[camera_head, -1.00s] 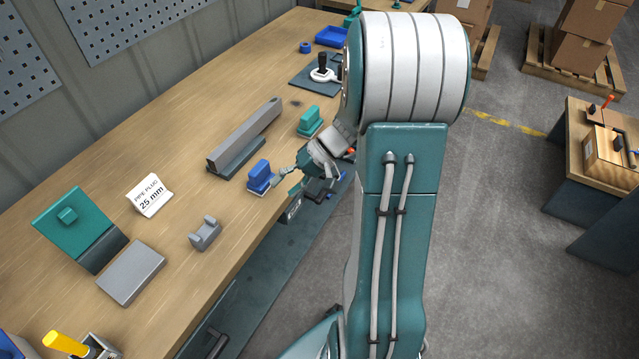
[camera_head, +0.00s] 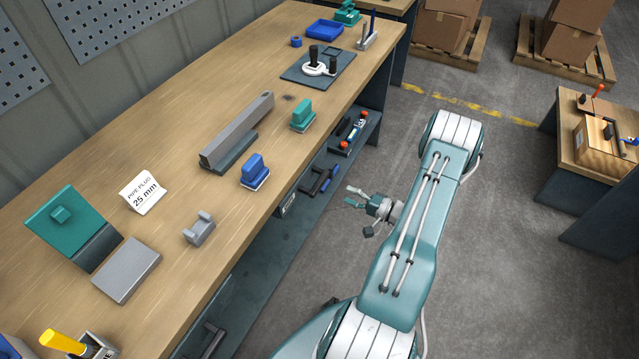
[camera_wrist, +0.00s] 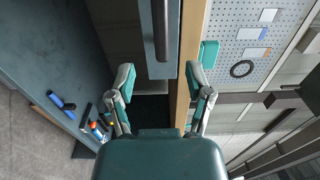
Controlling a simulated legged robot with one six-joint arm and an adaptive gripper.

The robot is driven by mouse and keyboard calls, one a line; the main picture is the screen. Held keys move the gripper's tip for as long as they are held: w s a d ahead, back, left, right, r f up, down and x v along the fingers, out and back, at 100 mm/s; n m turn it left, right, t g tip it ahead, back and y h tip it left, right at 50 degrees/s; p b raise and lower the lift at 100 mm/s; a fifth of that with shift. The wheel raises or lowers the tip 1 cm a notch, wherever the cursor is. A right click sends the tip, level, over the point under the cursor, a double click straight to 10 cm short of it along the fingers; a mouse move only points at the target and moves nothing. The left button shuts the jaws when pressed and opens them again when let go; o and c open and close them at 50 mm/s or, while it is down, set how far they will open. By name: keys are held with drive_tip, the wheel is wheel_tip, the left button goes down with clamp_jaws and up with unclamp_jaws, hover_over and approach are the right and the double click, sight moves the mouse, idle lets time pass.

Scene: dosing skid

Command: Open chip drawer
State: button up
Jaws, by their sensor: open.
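In the wrist view a grey drawer front (camera_wrist: 152,62) with a dark bar handle (camera_wrist: 162,28) is at top centre, under the bench's wooden edge. In the head view a dark handle (camera_head: 215,341) shows below the bench front at the bottom; I cannot tell if it is the same one. My gripper (camera_head: 357,209) is out over the aisle, apart from the bench. In the wrist view its fingers (camera_wrist: 160,76) are spread wide with nothing between them, and the handle lies beyond them, untouched. The drawer's inside is hidden.
The bench top (camera_head: 120,215) holds a blue block (camera_head: 255,172), a green block (camera_head: 303,116) and a grey rail (camera_head: 237,132). Tools (camera_head: 320,181) lie on the lower shelf. A side table (camera_head: 570,160) stands right. The aisle floor between is clear.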

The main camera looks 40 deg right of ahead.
sight(323, 185)
drive_tip(key=x, duration=1)
drive_tip(key=shift+w, duration=0.1)
drive_tip(key=shift+a, duration=0.1)
clamp_jaws()
